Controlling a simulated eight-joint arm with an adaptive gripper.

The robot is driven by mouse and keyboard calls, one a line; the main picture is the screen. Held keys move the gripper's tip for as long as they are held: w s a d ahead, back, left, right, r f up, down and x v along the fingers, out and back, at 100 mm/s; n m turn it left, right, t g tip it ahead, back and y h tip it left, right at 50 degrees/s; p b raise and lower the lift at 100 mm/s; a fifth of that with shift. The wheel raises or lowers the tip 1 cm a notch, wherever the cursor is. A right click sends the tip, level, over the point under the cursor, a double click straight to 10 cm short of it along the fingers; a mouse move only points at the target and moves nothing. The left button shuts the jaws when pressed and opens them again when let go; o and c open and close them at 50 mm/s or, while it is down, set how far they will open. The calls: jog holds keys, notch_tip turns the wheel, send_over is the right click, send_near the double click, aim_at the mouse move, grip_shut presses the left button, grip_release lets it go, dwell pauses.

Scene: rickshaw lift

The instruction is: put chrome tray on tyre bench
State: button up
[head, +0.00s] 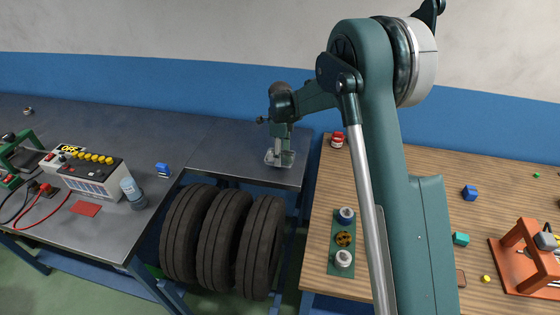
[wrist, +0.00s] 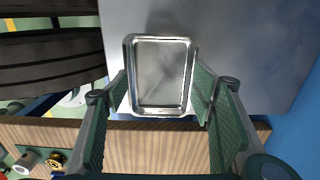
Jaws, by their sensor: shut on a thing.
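My gripper (head: 281,155) is shut on the chrome tray (head: 270,158), a small shiny rectangular tray with a raised rim. In the wrist view the empty tray (wrist: 160,72) sits between the two green fingers of my gripper (wrist: 163,92), one at each long side. The tyre bench (head: 225,170) is the grey metal top above the tyres. In the wrist view the bench top (wrist: 250,50) lies behind the tray. The tray is over the bench, near its front edge; I cannot tell whether it touches the top. In the head view my gripper partly hides the tray.
Several black tyres (head: 225,240) stand under the bench. Left is a metal workbench (head: 60,115) with a battery charger (head: 95,175), a blue block (head: 162,170) and a jar (head: 132,191). Right is a wooden table (head: 430,157) with a red-and-white can (head: 337,140) and a green holder (head: 343,240).

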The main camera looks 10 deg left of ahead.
jog(key=shift+f, duration=1.85)
jog(key=shift+f, duration=0.15)
jog(key=o, duration=1)
jog(key=shift+o, duration=0.2)
notch_tip(320, 180, up, 12)
jog(key=shift+d+r, duration=0.1)
jog(key=shift+r, duration=0.1)
